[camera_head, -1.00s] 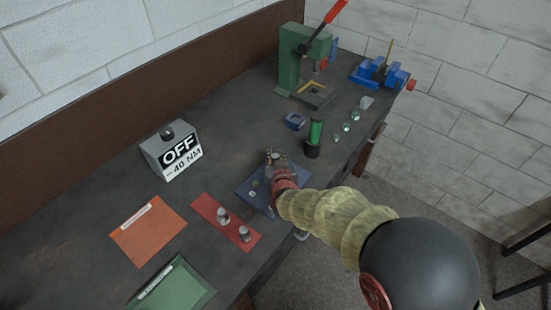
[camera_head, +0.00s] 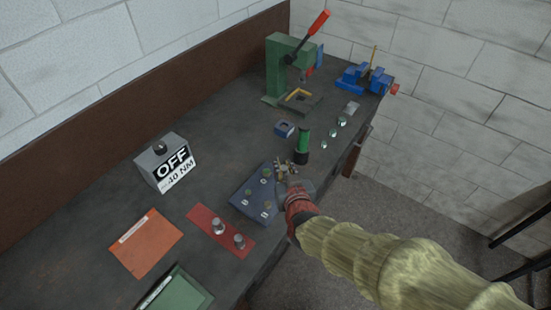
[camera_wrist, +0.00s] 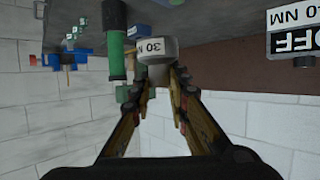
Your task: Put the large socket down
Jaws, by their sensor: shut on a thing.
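My gripper (camera_head: 285,174) is over the bench, just beyond the back right edge of the blue plate (camera_head: 240,204). In the wrist view my gripper (camera_wrist: 160,74) has its fingers closed on a grey rounded piece, the large socket (camera_wrist: 155,50), with a label whose visible part reads "30 N". In the head view the fingers and wrist hide the socket. I cannot tell whether it touches the bench.
A green-handled tool (camera_head: 303,142) stands upright close beyond my gripper. A small blue block (camera_head: 284,129) is behind it. Two grey cylinders (camera_head: 219,226) stand on a red mat (camera_head: 205,216). A grey "OFF" box (camera_head: 165,162) is at left. Bare bench lies between box and plate.

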